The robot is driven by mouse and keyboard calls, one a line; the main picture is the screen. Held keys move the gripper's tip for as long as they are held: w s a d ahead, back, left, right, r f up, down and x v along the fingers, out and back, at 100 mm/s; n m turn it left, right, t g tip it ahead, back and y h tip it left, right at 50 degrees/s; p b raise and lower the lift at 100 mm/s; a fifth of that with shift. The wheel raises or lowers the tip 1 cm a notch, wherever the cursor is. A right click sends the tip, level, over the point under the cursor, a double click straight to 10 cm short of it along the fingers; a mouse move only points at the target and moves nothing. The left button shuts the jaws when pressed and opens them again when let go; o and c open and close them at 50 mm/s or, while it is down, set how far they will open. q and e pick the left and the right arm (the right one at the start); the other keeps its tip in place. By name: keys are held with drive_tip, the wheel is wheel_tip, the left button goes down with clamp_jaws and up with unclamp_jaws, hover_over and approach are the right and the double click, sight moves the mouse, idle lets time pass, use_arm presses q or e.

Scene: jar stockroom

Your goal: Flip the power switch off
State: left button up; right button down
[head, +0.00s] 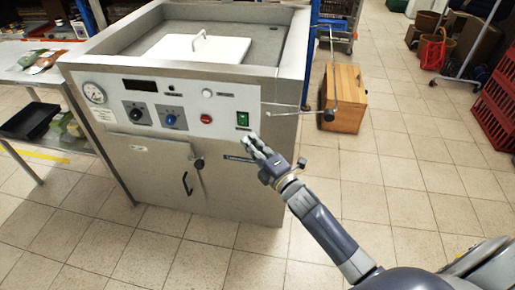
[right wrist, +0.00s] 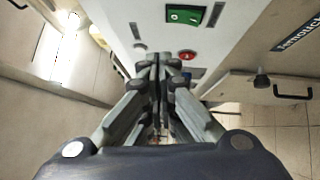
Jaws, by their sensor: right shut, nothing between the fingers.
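The green power switch (head: 242,119) is at the right end of the control panel on the front of a grey metal machine (head: 260,180). It also shows in the right wrist view (right wrist: 185,14), near the top, with a white mark on it. My right gripper (head: 253,142) is shut and empty, just below the switch in the head view. In the right wrist view its closed fingers (right wrist: 158,62) point at the panel, below the switch in that picture. I cannot tell whether they touch the panel. My left gripper is not in view.
The panel also holds a red button (head: 206,118), a blue knob (head: 170,121), a black knob (head: 136,113) and a gauge (head: 94,92). A black door handle (head: 187,183) sits lower. A wooden box (head: 345,98) stands right of the machine.

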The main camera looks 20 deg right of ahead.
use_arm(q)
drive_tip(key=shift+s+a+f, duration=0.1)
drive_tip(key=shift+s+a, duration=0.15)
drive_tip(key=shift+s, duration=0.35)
use_arm(e)
drive_tip(key=v, duration=0.2)
drive_tip(key=shift+s+d+r, duration=0.15)
drive_tip(key=shift+s+r, duration=0.05)
drive_tip(key=shift+s, duration=0.2)
